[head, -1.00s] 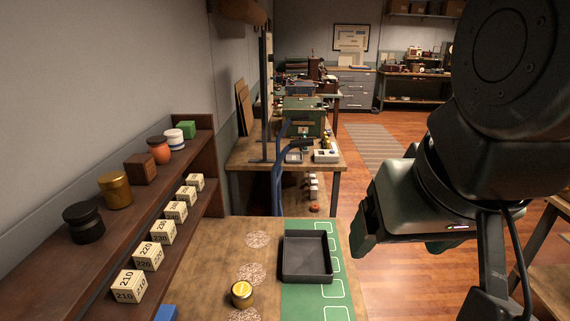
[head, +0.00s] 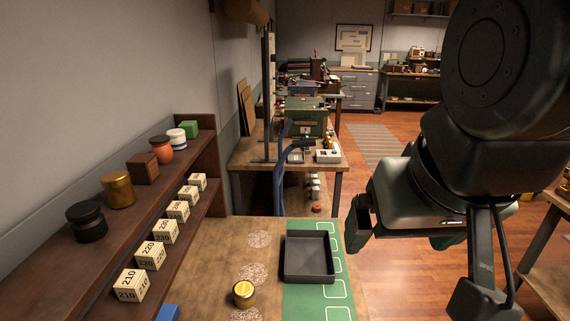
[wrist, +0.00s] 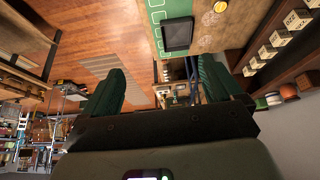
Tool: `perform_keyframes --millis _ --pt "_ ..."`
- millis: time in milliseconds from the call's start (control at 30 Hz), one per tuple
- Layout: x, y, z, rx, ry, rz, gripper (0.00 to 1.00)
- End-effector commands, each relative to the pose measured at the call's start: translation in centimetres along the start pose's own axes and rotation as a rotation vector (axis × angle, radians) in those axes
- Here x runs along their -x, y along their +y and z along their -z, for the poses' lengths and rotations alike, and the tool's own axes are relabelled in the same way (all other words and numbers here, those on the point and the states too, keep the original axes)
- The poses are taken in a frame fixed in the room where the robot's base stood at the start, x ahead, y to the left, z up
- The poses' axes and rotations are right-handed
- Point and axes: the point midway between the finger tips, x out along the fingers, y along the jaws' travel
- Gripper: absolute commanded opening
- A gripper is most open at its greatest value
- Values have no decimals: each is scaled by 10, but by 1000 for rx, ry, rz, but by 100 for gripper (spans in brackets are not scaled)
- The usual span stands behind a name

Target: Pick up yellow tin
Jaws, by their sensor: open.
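A small round yellow-topped tin (head: 243,293) stands on the wooden table, left of the black tray, near the bottom of the head view. It also shows at the top of the wrist view (wrist: 221,6). A gold tin (head: 117,189) stands on the upper shelf at the left in the head view. My gripper (head: 357,224) is at the right of the head view, above the floor beyond the table's right edge, well apart from the yellow-topped tin. Its two green fingers (wrist: 160,92) are spread with nothing between them in the wrist view.
A black square tray (head: 288,268) lies partly on a green mat (head: 337,290) with white outlines. The left shelf (head: 60,275) holds a black jar (head: 87,222), a brown block, other jars and several numbered blocks (head: 130,285). A cluttered workbench (head: 240,160) stands behind.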

Motion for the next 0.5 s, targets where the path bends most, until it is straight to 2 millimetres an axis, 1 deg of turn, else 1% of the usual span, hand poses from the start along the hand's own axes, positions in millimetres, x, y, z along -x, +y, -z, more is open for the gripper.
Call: perform_keyframes --millis 67,167,200,267,300,367,400,467,500 --pt "-15 -1 12 -8 -11 -22 93" --pt "-45 -4 33 -33 -12 -49 93" --pt "-60 -5 44 -58 -4 -55 93" --pt "-83 -9 59 -102 13 -53 93" --pt "-99 -12 68 -130 24 -47 93" --pt "-124 -18 80 -173 38 -30 93" --pt "-141 -23 86 -203 46 -13 93" --pt "-166 -32 94 -252 55 19 93" --pt "-184 -38 98 -285 59 47 93"
